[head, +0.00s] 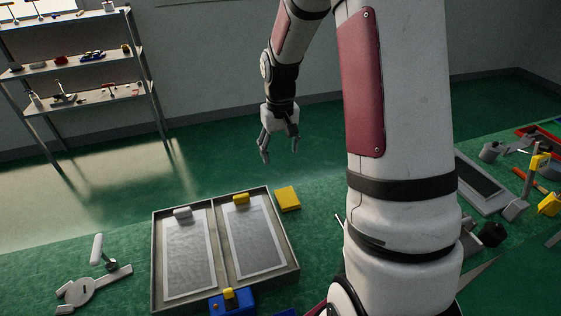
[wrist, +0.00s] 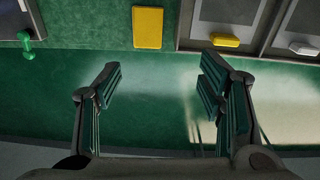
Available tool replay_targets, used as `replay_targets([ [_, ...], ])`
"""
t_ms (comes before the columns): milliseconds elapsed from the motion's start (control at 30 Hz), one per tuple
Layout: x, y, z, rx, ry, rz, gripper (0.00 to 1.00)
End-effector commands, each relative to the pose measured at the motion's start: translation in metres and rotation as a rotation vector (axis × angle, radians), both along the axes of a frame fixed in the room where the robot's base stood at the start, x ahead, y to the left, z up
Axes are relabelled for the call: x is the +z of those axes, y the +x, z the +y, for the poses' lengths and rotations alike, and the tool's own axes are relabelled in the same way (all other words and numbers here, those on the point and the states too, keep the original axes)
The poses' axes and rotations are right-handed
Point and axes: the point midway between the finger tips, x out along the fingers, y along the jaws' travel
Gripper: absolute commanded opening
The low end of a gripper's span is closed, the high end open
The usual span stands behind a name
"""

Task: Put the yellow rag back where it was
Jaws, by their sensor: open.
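The yellow rag (head: 288,198) is a flat, folded-looking square on the green bench, just right of the grey two-bay tray (head: 156,262). In the wrist view the rag (wrist: 148,27) lies near the top, left of the tray's edge (wrist: 184,28). My gripper (head: 280,155) is open and empty, in the air beyond the far edge of the bench, apart from the rag. In the wrist view its spread fingers (wrist: 160,82) have nothing between them.
The tray holds two grey panels, with a white block (head: 182,212) and a yellow block (head: 241,200) at their far ends. A blue-and-yellow device (head: 232,301) stands at its front. A white lever tool (head: 90,285) lies left. Shelves (head: 75,60) stand behind; tools crowd the right.

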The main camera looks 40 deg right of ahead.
Motion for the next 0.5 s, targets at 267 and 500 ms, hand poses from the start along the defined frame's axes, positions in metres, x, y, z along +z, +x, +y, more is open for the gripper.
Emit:
replay_targets([
  [267, 0.109, -0.046, 0.061, 0.073, -0.047, -0.112, 0.63],
  [500, 0.168, -0.107, 0.106, 0.129, -0.059, -0.208, 0.63],
])
